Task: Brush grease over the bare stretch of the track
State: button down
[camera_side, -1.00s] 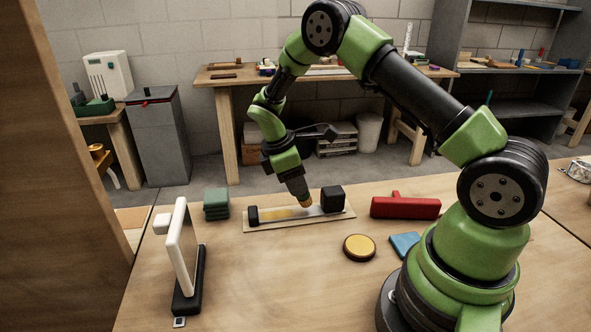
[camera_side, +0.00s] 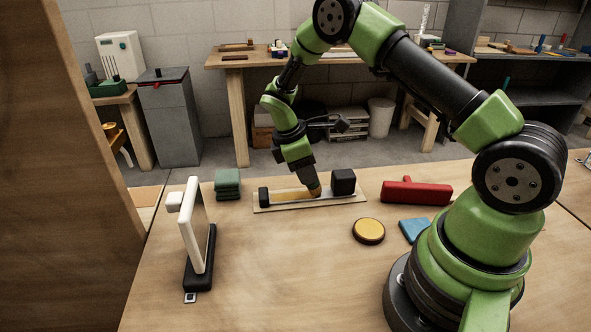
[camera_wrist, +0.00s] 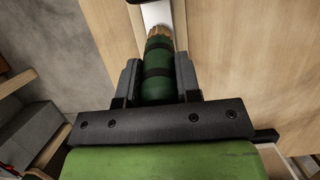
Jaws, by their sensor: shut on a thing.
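The track (camera_side: 330,195) is a narrow metallic strip on a pale board, between a small black block (camera_side: 264,196) on the left and a larger one (camera_side: 343,182) on the right. Amber grease (camera_side: 288,195) covers its left and middle part; a short pale stretch shows near the right block. My gripper (camera_wrist: 160,78) is shut on a brush (camera_wrist: 158,58) with a green, black-banded handle. In the side view, the brush's tan bristles (camera_side: 315,190) point down at the track, right of its middle. They appear to touch it; exact contact is unclear.
A round yellow-topped tin (camera_side: 369,231), a blue pad (camera_side: 415,230) and a red tool (camera_side: 416,193) lie right of the track. Green blocks (camera_side: 227,184) and an upright white panel on a black base (camera_side: 197,240) stand left. The front middle of the table is clear.

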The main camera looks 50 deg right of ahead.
jog(key=shift+r, duration=4.05)
